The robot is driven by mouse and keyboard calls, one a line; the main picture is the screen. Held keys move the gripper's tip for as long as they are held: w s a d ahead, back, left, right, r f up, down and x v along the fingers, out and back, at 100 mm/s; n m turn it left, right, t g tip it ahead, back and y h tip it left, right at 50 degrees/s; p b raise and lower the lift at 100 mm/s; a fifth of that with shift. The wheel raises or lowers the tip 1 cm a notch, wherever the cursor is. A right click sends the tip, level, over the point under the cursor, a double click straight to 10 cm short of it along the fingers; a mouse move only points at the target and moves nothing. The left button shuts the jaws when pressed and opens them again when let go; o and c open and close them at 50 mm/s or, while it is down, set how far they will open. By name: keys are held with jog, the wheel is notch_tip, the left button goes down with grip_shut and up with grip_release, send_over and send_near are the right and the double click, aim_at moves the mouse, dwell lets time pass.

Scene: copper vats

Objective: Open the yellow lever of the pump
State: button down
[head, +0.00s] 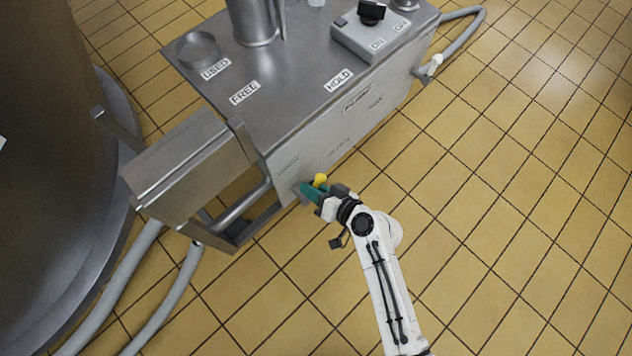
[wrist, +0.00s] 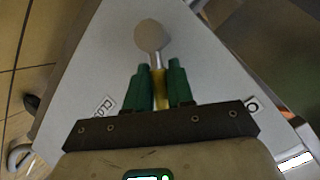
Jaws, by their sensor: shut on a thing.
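The pump (head: 340,130) is a grey metal box with a steel top. The yellow lever (head: 320,180) sticks out low on its near side face, close to the left corner. My gripper (head: 310,192) has green fingers and is at the lever. In the wrist view my gripper (wrist: 158,85) is shut on the lever's yellow stem (wrist: 160,90), one finger on each side. A pale round part (wrist: 151,36) shows beyond the fingertips. A partly hidden label (wrist: 103,106) is left of the fingers, and another label (wrist: 252,105) is at the right.
A metal housing (head: 190,160) juts out left of the lever, with grey hoses (head: 170,300) below it. A large vat (head: 50,200) stands at the far left. A control box (head: 370,38) sits on the pump top. The tiled floor (head: 500,220) at the right is clear.

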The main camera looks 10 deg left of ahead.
jog(key=n, duration=0.1)
jog(key=s+a+n+t+h, duration=0.1)
jog(key=shift+s+r+n+t, duration=0.2)
jog(key=shift+r+n+t, duration=0.1)
jog(key=shift+r+n, duration=0.1)
jog(key=shift+s+a+n+t+h+p, duration=0.25)
jog(key=shift+s+n+t+h+p, duration=0.2)
jog(key=shift+n+t+h, duration=0.35)
jog(key=shift+f, duration=0.1)
jog(key=c, duration=1.1)
grip_release()
jog(key=shift+y, duration=0.3)
jog(key=p+v, duration=0.2)
jog(key=v, duration=0.8)
jog(key=shift+s+d+r, duration=0.15)
jog(key=shift+s+r, duration=0.1)
jog(key=shift+r, duration=0.1)
